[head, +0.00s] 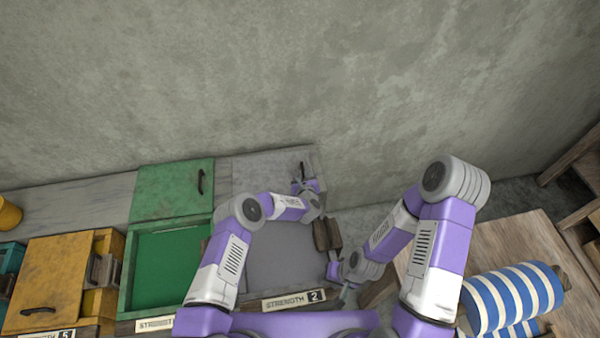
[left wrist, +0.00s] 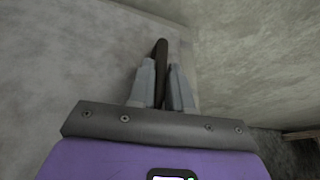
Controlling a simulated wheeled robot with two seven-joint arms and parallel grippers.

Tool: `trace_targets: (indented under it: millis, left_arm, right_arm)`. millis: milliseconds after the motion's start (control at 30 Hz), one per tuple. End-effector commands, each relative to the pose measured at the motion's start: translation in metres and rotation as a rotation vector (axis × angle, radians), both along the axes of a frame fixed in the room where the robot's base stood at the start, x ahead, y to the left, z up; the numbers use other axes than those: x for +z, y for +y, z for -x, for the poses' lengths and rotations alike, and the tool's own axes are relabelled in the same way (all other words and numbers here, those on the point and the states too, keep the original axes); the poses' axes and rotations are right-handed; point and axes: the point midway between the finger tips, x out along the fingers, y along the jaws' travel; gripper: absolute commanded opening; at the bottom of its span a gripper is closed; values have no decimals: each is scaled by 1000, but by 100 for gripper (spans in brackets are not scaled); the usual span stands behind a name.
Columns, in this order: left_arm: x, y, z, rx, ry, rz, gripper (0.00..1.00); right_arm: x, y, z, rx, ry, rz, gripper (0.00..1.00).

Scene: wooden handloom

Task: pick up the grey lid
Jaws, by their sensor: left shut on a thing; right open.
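The grey lid (head: 262,168) is a flat panel behind the open grey box (head: 278,255), close to the wall. It has a dark handle near its right edge. My left gripper (head: 304,186) is at that handle. In the left wrist view, the gripper (left wrist: 163,92) is shut on the dark handle (left wrist: 160,60), with the grey lid surface (left wrist: 85,55) beside it. I cannot tell whether the lid is raised. My right gripper (head: 345,292) is open, low beside the grey box's right side, and its fingers are hard to make out.
A green box (head: 126,270) with its green lid (head: 170,190) behind stands to the left, then a yellow lid (head: 50,275). A label (head: 293,300) reading "STRENGTH 2" is at the grey box's front. A blue-and-white striped roll (head: 512,300) lies on a wooden surface at right.

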Motion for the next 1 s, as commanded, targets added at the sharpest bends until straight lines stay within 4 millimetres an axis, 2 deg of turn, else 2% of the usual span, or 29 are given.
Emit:
trace_targets:
  millis: [367, 400, 567, 867, 1000]
  left_arm:
    - [0, -4, 4, -4, 0, 1, 0]
    - [0, -4, 4, -4, 0, 1, 25]
    - [0, -4, 3, -4, 0, 1, 48]
    - [1, -4, 4, -4, -1, 1, 48]
    - [4, -4, 11, -3, 1, 0, 48]
  right_arm:
    - [0, 0, 0, 0, 0, 0, 43]
    - [0, 0, 0, 0, 0, 0, 43]
    - [0, 0, 0, 0, 0, 0, 43]
    - [0, 0, 0, 0, 0, 0, 43]
    - [2, 0, 0, 0, 0, 0, 43]
